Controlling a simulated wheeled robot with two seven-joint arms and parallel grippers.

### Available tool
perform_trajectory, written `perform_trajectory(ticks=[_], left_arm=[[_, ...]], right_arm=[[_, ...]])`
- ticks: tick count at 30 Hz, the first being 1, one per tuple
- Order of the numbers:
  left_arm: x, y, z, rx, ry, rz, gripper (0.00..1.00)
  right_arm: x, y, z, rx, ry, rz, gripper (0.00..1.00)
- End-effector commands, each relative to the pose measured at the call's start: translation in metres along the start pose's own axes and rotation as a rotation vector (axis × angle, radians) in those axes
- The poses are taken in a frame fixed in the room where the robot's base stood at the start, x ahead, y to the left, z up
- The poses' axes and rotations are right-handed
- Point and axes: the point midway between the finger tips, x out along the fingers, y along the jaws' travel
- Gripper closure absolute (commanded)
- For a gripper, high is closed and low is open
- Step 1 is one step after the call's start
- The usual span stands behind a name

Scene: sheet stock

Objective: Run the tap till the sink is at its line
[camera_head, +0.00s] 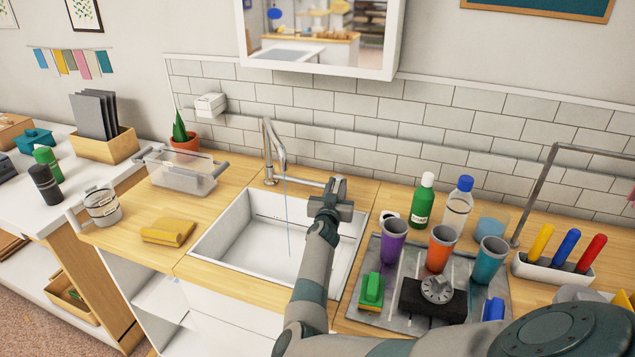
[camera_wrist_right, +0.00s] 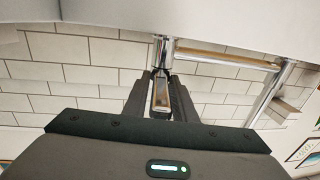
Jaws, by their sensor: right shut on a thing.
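The chrome tap (camera_head: 272,148) stands behind the white sink (camera_head: 238,243). A thin bluish stream of water (camera_head: 287,215) falls from its spout into the sink. A dark line shows high on the sink's inner back wall; how high the water stands I cannot make out. My right gripper (camera_head: 332,192) is at the right end of the tap's side bar, behind the sink. In the right wrist view its fingers (camera_wrist_right: 160,95) are shut on the tap's lever (camera_wrist_right: 160,94). My right arm hides part of the sink's right side. My left gripper is not in view.
A grey mat (camera_head: 384,300) right of the sink holds purple, orange and teal cups and a green sponge. A green bottle (camera_head: 423,200) and a clear bottle (camera_head: 458,205) stand behind. Left are a folded yellow cloth (camera_head: 168,232) and a clear basket (camera_head: 182,175).

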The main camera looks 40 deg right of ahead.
Motion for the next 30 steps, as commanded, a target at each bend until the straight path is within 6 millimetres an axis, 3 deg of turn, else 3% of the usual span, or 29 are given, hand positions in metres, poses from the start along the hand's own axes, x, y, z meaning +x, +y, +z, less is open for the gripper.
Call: perform_trajectory(ticks=[1,5,21,22,23,30], left_arm=[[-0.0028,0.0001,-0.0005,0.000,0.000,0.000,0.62],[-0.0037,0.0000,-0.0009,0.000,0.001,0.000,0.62],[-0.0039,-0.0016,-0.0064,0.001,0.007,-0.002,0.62],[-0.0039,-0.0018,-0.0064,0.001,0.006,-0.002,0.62],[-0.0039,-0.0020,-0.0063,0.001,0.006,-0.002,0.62],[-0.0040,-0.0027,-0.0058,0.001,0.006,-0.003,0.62]], right_arm=[[0.0016,0.0098,-0.0002,-0.006,0.000,-0.006,1.00],[0.0033,0.0183,-0.0008,-0.008,0.003,-0.041,1.00],[0.0021,0.0163,-0.0008,-0.003,-0.002,-0.116,1.00],[0.0021,0.0162,-0.0008,-0.003,-0.002,-0.116,0.73],[0.0021,0.0162,-0.0009,-0.003,-0.002,-0.116,0.66],[0.0019,0.0154,-0.0009,-0.002,-0.002,-0.116,0.64]])
